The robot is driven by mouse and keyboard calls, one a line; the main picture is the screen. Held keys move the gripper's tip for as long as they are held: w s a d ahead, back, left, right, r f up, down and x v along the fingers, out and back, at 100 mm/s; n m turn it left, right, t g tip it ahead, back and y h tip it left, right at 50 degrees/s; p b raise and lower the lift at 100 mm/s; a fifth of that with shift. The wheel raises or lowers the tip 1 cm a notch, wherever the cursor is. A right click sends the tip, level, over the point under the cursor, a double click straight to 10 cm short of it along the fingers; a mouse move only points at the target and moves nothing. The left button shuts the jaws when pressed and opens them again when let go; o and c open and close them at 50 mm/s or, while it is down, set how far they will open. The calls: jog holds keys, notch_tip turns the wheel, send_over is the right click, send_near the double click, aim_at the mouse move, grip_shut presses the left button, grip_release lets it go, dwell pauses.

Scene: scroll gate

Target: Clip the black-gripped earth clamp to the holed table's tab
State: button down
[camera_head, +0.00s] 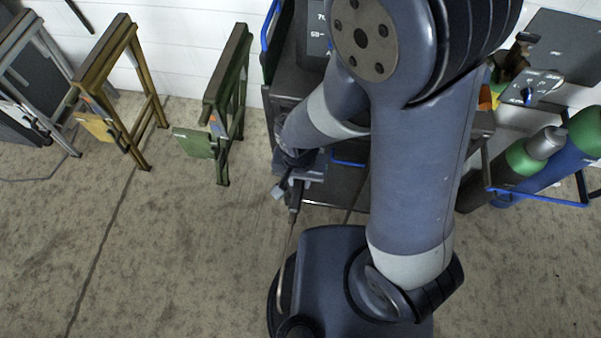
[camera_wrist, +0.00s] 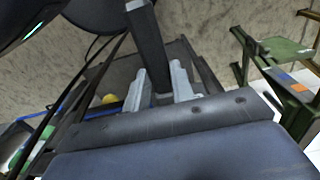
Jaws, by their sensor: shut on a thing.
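My gripper (camera_wrist: 160,72) is shut on a black bar-like handle, which I take as the grip of the earth clamp (camera_wrist: 148,38). Its grey fingers press on both sides of the handle in the wrist view. In the head view the clamp's dark grip (camera_head: 295,196) shows below my wrist, and a thin lead seems to run down from it. The clamp's jaws cannot be made out. No table with clear holes can be picked out. Tabs stick out from the ochre stand (camera_head: 103,52) and the green stand (camera_head: 229,70), left of my gripper.
A grey stand (camera_head: 18,38) is at the far left. A dark cart (camera_head: 283,75) stands behind my gripper. Green and blue gas cylinders (camera_head: 585,150) stand at the right in a blue-railed rack. The concrete floor (camera_head: 150,240) in front of the stands is clear.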

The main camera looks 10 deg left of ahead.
jog(key=shift+s+a, duration=0.1)
jog(key=shift+s, duration=0.75)
jog(key=shift+s, duration=0.1)
